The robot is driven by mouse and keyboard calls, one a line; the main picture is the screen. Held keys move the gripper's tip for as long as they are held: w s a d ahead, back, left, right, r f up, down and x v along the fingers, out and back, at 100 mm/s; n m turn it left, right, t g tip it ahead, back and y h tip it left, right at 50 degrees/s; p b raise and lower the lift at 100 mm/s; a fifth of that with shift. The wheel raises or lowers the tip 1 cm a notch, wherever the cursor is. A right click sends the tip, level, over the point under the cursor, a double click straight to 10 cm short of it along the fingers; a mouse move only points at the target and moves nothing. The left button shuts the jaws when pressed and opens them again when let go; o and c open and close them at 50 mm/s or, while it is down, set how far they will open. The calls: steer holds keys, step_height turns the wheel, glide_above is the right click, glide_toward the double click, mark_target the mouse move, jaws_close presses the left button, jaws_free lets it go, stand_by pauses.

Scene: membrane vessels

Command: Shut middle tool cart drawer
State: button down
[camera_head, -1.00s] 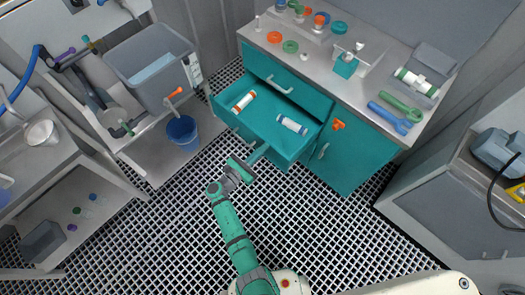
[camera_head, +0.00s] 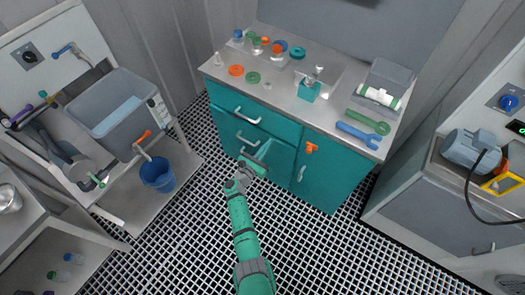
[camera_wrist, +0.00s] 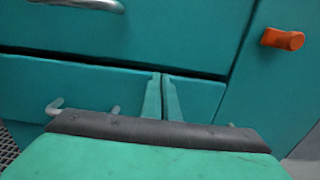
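The teal tool cart (camera_head: 335,180) stands ahead of me. Its middle drawer (camera_head: 282,153) is in, its front about level with the faces around it; a slight remaining gap cannot be ruled out. Its bar handle (camera_head: 247,138) is left of my gripper (camera_head: 264,149). In the wrist view my gripper (camera_wrist: 163,97) is shut and empty, both fingers close together against or just before the middle drawer front (camera_wrist: 90,85). A dark seam runs above this front, below the top drawer (camera_wrist: 150,35). The drawer's contents are hidden.
An orange knob (camera_head: 311,147) sits on the cart's door, right of the drawers. The cart top holds wrenches (camera_head: 358,134) and small parts. A blue bucket (camera_head: 157,174) stands on the shelf at left. The grated floor in front is clear.

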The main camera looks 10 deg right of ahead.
steer(key=shift+x, duration=1.05)
steer(key=shift+s+d+r, duration=0.15)
steer(key=shift+d, duration=0.1)
steer(key=v, duration=1.5)
steer(key=shift+a, duration=0.15)
